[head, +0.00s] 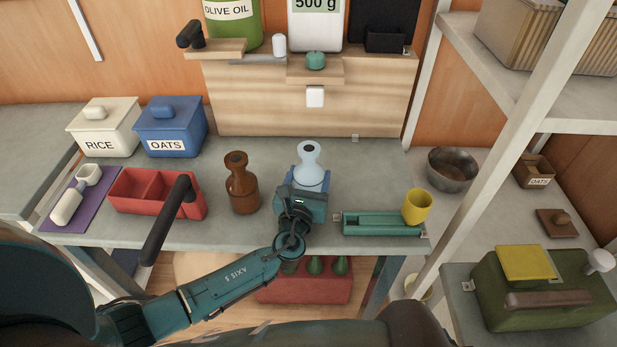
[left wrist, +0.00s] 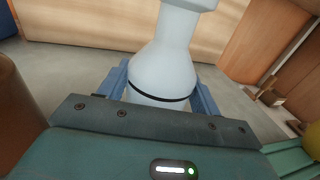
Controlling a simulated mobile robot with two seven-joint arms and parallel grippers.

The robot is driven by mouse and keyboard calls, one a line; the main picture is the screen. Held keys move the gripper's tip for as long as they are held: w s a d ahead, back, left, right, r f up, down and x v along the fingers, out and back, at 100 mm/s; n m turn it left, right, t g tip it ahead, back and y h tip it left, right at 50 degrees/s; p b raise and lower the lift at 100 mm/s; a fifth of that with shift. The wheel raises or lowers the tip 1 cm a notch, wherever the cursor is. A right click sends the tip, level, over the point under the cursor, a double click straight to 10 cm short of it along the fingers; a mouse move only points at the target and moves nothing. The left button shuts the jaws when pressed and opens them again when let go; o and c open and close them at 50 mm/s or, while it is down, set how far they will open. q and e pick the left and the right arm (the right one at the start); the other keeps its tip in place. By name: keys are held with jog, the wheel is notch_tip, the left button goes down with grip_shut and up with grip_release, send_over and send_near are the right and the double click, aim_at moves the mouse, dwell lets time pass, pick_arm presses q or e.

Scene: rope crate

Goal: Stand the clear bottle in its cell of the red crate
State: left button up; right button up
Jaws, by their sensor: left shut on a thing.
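The clear bottle (head: 311,163), pale bluish with a narrow neck and round top, stands upright at the middle of the counter. My left gripper (head: 309,186) is shut on its lower body; the left wrist view shows the bottle (left wrist: 165,65) between the blue fingers. Its base is hidden, so I cannot tell whether it touches the counter. A red divided crate (head: 125,204) sits at the counter's left, its visible cell empty. Another red box (head: 305,292) with green bottle tops shows below the counter, partly hidden by my arm. My right gripper is not in view.
A brown bottle (head: 239,183) stands between the red crate and my gripper. A teal tray (head: 375,225) with a yellow cup (head: 417,206) lies to the right. A dark bar (head: 167,222) slants over the crate's right part. RICE (head: 105,128) and OATS (head: 171,128) boxes stand behind.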

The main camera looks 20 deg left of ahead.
pick_arm(q)
jog(key=o, duration=0.7)
jog(key=shift+f, duration=0.2)
jog(key=o, duration=0.5)
jog(key=shift+c, duration=0.2)
jog(key=shift+r, duration=0.1)
jog(key=s, duration=0.8)
jog(key=s+d+b, duration=0.1)
jog(key=s, duration=0.4)
jog(key=shift+s, duration=0.1)
